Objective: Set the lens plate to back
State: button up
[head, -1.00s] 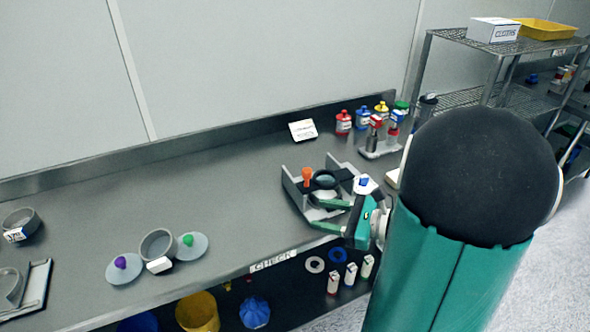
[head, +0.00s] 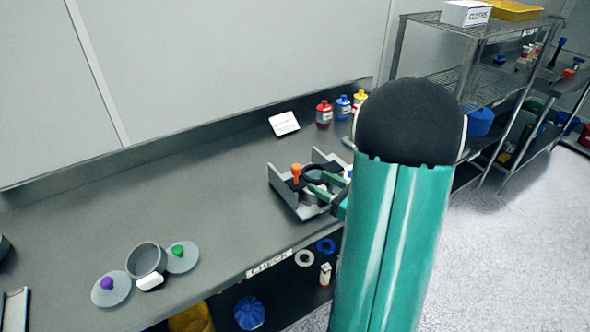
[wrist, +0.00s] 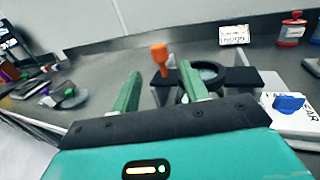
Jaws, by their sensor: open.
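The lens plate is a black plate with a round lens ring (head: 314,173). It sits in a grey holder with upright side walls (head: 281,187) on the bench, and an orange knob (head: 296,170) stands at its left. In the wrist view the ring (wrist: 208,70) shows just beyond my right finger, and the orange knob (wrist: 159,57) stands beyond the gap between the fingers. My gripper (wrist: 160,76) is open, with its two green fingers apart and nothing seen between them. In the head view my gripper (head: 318,189) is at the holder's front right, partly hidden by my arm.
A white card (head: 284,124) and several coloured bottles (head: 324,112) stand behind the holder. A blue knob (wrist: 289,101) on a white labelled piece is at the right in the wrist view. A grey cup (head: 146,260) and discs lie left. The bench between is clear.

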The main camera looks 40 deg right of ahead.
aim_at(297, 170)
jog(key=x, duration=0.9)
jog(key=shift+s, duration=0.1)
jog(key=shift+c, duration=0.3)
